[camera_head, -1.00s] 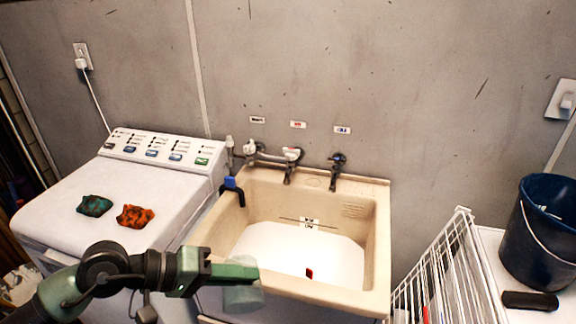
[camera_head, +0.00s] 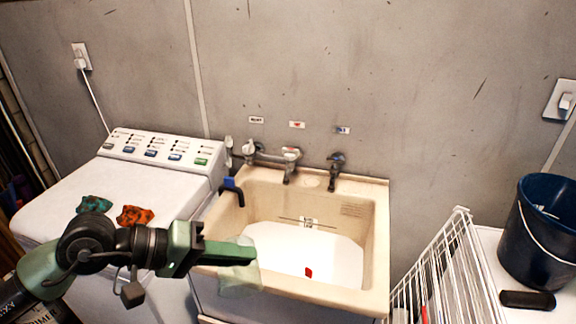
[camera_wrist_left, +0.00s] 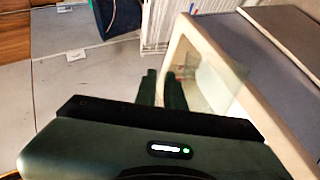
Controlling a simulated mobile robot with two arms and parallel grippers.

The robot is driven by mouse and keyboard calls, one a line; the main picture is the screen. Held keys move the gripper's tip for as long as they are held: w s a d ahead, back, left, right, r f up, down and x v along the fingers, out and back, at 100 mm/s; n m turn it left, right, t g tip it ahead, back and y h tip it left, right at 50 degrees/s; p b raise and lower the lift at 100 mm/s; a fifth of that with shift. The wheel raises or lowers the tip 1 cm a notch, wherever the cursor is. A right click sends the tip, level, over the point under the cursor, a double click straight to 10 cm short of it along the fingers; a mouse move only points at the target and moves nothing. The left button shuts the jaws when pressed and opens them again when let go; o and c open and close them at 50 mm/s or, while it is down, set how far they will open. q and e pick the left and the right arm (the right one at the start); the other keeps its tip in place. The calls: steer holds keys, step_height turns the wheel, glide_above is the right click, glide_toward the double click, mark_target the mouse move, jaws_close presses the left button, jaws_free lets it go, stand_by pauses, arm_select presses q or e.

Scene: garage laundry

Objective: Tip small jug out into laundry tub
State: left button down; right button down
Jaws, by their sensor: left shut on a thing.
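The small jug (camera_head: 239,279) is pale, see-through and greenish. My left gripper (camera_head: 247,254) is shut on it and holds it at the front left rim of the laundry tub. The gripper's fingers hide part of the jug, and I cannot tell what is inside it or how far it tilts. In the left wrist view the jug (camera_wrist_left: 219,88) shows faintly beside the fingers (camera_wrist_left: 160,88). The laundry tub (camera_head: 378,240) is beige, with a white basin floor and a small red thing (camera_head: 308,272) near its front. My right gripper is out of view.
Taps (camera_head: 290,165) stand at the tub's back edge, and a blue-and-black clamp-like thing (camera_head: 231,188) sits on its left rim. A washing machine (camera_head: 60,200) with two cloths is at left. A white wire rack (camera_head: 440,265) and dark blue bucket (camera_head: 535,245) are at right.

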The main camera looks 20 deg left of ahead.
arm_select(q)
steer(key=shift+r+n+g+h, duration=0.4)
steer(key=shift+n+g+h, duration=0.1)
steer(key=shift+n+g, duration=0.45)
steer(key=shift+w+r+n+g+h+b, duration=0.15)
steer(key=shift+n+g+h+b, duration=0.3)
steer(key=shift+n+g, duration=0.5)
steer(key=shift+s, duration=0.2)
steer(key=shift+w+r+n+g+h+b, duration=0.1)
steer(key=shift+r+n+g+h+b, duration=0.1)
steer(key=shift+n+g+h, duration=0.3)
steer(key=shift+r+n+g+h+b, duration=0.1)
steer(key=shift+n+g+h+b, duration=0.1)
steer(key=shift+n, duration=0.5)
steer(key=shift+r+n+g+h+b, duration=0.2)
steer(key=shift+n+g+h+b, duration=0.15)
steer(key=shift+n+g+h, duration=0.5)
steer(key=shift+r+n+t, duration=0.1)
steer(key=shift+n+t, duration=0.15)
